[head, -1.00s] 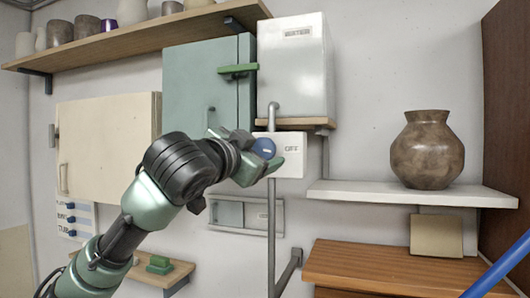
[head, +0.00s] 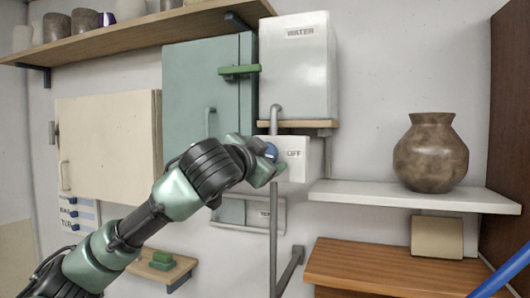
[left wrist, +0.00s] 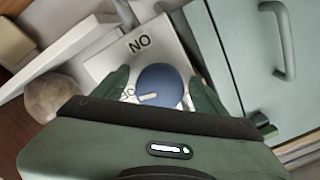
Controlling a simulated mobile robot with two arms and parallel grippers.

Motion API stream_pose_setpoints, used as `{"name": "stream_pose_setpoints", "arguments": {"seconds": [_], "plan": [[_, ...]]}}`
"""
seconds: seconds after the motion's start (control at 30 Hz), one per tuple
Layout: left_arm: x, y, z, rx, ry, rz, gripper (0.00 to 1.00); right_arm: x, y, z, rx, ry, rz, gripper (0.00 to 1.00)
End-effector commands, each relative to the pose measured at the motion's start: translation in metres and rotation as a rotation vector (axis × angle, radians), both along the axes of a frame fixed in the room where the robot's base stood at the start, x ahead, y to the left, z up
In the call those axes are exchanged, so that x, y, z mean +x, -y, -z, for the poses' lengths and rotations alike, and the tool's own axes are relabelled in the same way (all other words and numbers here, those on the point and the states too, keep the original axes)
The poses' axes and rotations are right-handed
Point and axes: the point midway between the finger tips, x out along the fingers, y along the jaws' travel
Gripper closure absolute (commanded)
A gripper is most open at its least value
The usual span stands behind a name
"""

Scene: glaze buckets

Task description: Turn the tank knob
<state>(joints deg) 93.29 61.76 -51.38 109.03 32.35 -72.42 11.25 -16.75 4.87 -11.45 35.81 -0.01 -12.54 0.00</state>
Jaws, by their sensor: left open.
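The blue round tank knob (head: 271,151) sits on a white plate (head: 297,158) below the white WATER tank (head: 299,65). In the left wrist view the knob (left wrist: 160,86) shows a white pointer mark, aimed at a partly hidden label that looks like OFF. A label that appears upside down as ON is farther along the plate. My left gripper (head: 268,165) is at the knob, with its green fingers (left wrist: 158,92) on either side of it, open. I cannot tell whether either finger touches it. My right gripper is not in view.
A grey pipe (head: 272,240) runs down below the plate. A green cabinet (head: 190,80) with a green handle stands left of the tank. A brown vase (head: 430,152) stands on a white shelf (head: 410,197) to the right. A TEMP panel (head: 232,211) is below the knob.

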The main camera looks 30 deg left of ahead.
Motion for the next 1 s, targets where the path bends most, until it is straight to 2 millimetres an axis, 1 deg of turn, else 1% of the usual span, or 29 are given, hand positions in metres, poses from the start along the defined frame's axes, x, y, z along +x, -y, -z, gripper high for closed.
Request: {"name": "stream_pose_setpoints", "arguments": {"seconds": [0.1, 0.17, 0.2, 0.27, 0.3, 0.33, 0.47, 0.6, 0.7, 0.83, 1.0], "plan": [[0.0, 0.0, 0.0, 0.0, 0.0, 0.0, 0.28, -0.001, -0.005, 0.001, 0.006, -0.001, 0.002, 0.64], [0.0, 0.0, 0.0, 0.0, 0.0, 0.0, 0.45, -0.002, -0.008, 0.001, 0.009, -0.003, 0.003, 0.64], [0.0, 0.0, 0.0, 0.0, 0.001, 0.001, 0.56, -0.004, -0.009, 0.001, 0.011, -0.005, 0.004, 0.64], [0.0, 0.0, 0.0, 0.0, 0.001, 0.001, 0.72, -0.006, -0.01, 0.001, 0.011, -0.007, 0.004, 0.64], [0.0, 0.0, 0.0, 0.0, 0.0, 0.001, 0.83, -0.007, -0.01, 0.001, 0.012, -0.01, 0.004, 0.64], [0.0, 0.0, 0.0, 0.0, 0.0, 0.001, 0.9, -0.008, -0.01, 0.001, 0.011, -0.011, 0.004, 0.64], [0.0, 0.001, 0.002, -0.019, 0.005, 0.001, 0.9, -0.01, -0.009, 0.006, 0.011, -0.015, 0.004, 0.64], [0.001, 0.002, 0.005, -0.106, 0.025, 0.004, 0.9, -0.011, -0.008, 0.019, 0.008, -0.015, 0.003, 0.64], [0.0, 0.002, 0.004, -0.169, 0.04, 0.003, 0.9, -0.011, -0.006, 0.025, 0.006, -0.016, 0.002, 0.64], [0.0, 0.001, 0.002, -0.208, 0.05, 0.001, 0.9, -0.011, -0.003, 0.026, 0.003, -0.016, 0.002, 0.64], [0.0, 0.0, 0.001, -0.211, 0.048, 0.0, 0.9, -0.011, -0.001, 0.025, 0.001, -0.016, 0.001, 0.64]]}}
